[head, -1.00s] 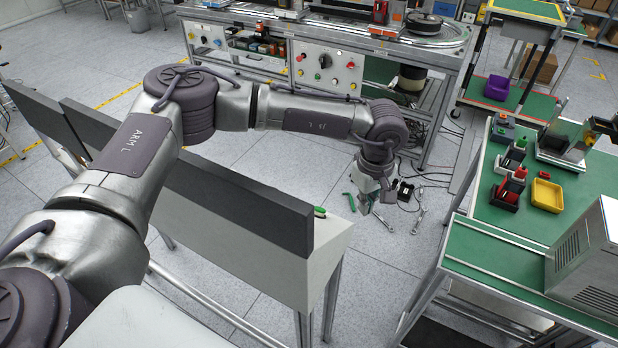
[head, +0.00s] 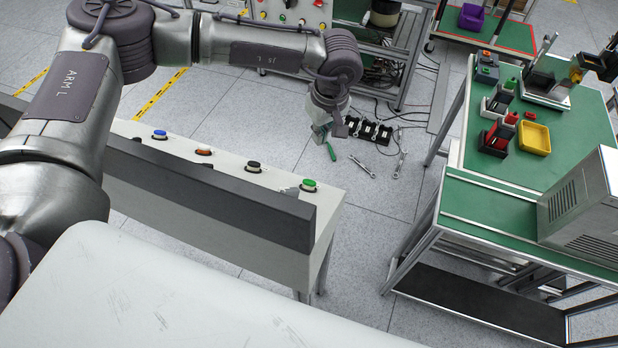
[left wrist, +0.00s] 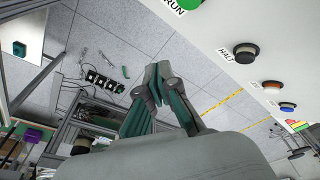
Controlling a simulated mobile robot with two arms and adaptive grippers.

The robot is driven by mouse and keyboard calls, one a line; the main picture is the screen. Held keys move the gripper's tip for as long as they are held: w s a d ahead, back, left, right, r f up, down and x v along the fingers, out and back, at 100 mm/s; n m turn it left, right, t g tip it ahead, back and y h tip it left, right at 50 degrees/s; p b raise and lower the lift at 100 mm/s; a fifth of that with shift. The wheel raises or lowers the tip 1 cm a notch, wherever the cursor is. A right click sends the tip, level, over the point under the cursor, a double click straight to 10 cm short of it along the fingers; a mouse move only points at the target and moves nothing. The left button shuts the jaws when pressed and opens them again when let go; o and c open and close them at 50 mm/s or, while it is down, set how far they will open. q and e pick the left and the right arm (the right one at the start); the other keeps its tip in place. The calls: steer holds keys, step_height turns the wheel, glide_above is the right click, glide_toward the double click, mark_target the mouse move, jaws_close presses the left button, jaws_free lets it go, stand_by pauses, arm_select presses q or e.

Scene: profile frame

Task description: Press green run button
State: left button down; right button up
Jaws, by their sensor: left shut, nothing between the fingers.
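The green run button (head: 310,185) sits on the right end of the light grey button panel (head: 180,149). It also shows at the top edge of the left wrist view (left wrist: 188,4), partly cut off beside the label RUN. My left gripper (head: 337,130) hangs beyond the panel's far side, apart from the button, with the floor behind it. In the left wrist view its two fingertips (left wrist: 157,76) are together and empty. A black button (head: 254,166), labelled HALT in the left wrist view, is the green one's neighbour. My right gripper is in no view.
An orange-red button (head: 204,151) and a blue button (head: 160,134) stand further left on the panel. A dark upright board (head: 210,197) runs along its near side. A green-topped table (head: 560,170) stands to the right. Tools and cables lie on the floor.

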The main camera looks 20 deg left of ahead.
mark_target(309, 183)
arm_select(q)
steer(key=s+f+b, duration=0.1)
steer(key=s+f, duration=0.3)
steer(key=f, duration=0.1)
steer(key=shift+s+b, duration=0.15)
steer(key=shift+b, duration=0.2)
steer(key=shift+s+f, duration=0.1)
steer(key=shift+s, duration=0.1)
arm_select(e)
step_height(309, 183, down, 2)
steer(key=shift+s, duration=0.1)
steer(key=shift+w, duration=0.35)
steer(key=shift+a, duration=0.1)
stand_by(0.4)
arm_select(q)
steer(key=shift+s+f+b, duration=0.25)
steer(key=shift+f+b, duration=0.1)
steer(key=shift+b, duration=0.3)
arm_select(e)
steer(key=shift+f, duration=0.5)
